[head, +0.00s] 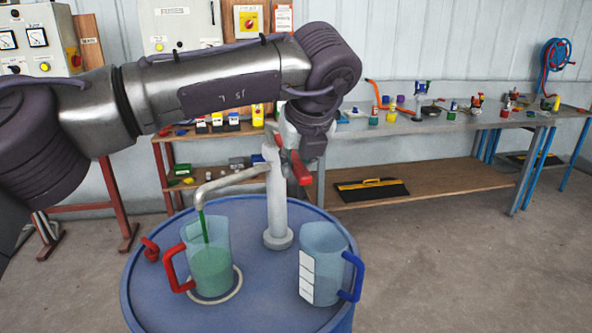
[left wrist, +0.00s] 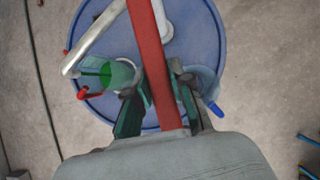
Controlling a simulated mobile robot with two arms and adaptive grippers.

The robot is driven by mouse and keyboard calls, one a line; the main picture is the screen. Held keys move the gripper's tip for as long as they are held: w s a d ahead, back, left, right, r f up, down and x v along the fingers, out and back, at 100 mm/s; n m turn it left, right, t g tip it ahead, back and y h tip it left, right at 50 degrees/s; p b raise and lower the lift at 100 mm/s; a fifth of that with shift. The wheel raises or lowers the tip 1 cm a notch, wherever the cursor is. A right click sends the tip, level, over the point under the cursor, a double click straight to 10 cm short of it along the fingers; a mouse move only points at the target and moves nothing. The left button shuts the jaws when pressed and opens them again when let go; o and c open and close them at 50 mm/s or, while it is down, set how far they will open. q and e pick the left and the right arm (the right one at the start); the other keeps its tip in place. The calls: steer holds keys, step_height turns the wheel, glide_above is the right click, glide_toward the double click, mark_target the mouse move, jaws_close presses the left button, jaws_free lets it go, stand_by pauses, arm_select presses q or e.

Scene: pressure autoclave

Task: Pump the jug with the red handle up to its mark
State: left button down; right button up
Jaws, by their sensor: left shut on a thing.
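The jug with the red handle (head: 210,272) stands upright on the blue drum, inside a pale ring. It is partly filled with green liquid, and a green stream falls into it from the bent pump spout (head: 232,180). I cannot make out its mark. The grey hand pump (head: 275,205) rises from the drum top. My left gripper (left wrist: 160,105) is shut on the pump's red lever (left wrist: 150,50), which also shows in the head view (head: 301,168). The arm partly hides this grip in the head view. My right gripper is not in view.
A clear jug with a blue handle (head: 325,240) and white label strip stands right of the pump on the drum (head: 250,317). A red fitting (head: 150,248) sits at the drum's left edge. A cluttered workbench (head: 440,122) stands behind; the floor at right is clear.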

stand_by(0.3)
arm_select(q)
steer(key=c, duration=1)
jaws_free()
steer(key=v, duration=1.2)
